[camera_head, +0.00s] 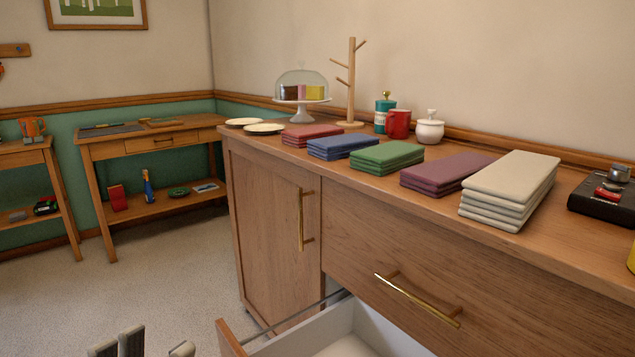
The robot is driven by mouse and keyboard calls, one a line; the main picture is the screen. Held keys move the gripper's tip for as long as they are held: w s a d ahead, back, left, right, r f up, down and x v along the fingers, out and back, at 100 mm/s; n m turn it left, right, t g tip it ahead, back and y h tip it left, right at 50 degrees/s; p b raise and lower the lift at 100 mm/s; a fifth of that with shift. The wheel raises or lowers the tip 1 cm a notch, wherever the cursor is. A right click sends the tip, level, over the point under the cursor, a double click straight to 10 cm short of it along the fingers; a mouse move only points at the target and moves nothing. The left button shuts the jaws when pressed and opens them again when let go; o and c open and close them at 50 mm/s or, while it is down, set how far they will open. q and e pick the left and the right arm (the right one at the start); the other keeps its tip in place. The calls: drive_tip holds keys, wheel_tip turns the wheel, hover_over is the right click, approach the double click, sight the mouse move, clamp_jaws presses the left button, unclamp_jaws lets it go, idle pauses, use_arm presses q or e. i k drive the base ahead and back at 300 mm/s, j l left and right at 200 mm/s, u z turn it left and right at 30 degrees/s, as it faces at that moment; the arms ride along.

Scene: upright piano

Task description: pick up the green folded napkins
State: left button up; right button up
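The green folded napkins (387,157) lie in a flat, neat stack on the wooden cabinet top, between a blue stack (342,146) and a purple stack (447,172). Nothing touches the green stack from above. At the bottom left edge, the tips of my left gripper (157,345) show, with a gap between the grey fingers and nothing seen in it. The rest of that gripper is cut off by the frame. It is low and well away from the napkins. My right gripper is out of view.
A red stack (312,136) and a tall cream stack (511,188) share the cabinet top (402,203). A wooden peg stand (351,85), red mug (398,124) and white jar (430,129) stand behind. Below, an open drawer (343,335) juts out. The floor at left is clear.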

sight(382, 160)
drive_tip(key=k+l, duration=0.65)
drive_tip(key=k, duration=0.2)
